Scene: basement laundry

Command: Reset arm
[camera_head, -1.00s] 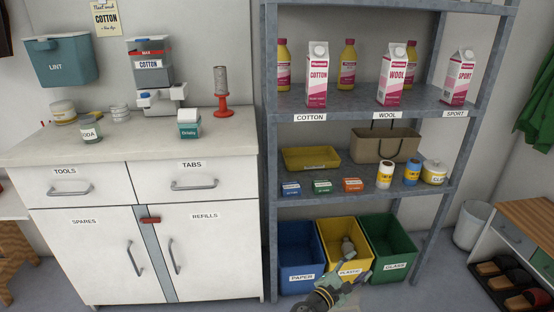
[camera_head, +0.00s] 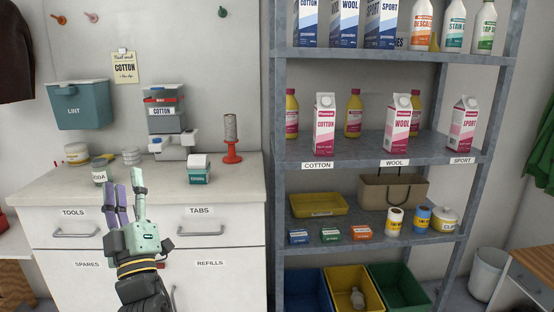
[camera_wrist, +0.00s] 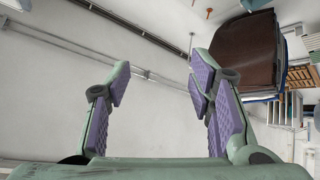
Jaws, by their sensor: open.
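My gripper (camera_head: 124,192) is raised in front of the white cabinet in the head view, its fingers pointing up. It is open, with nothing between its purple-padded fingers. In the wrist view my gripper (camera_wrist: 160,90) shows its two fingers spread apart, with bare wall and ceiling pipes beyond them. The gripper hides part of the cabinet's drawer front and doors.
A grey shelf (camera_head: 440,151) holds cartons and bottles. Blue, yellow (camera_head: 340,275) and green bins stand below it.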

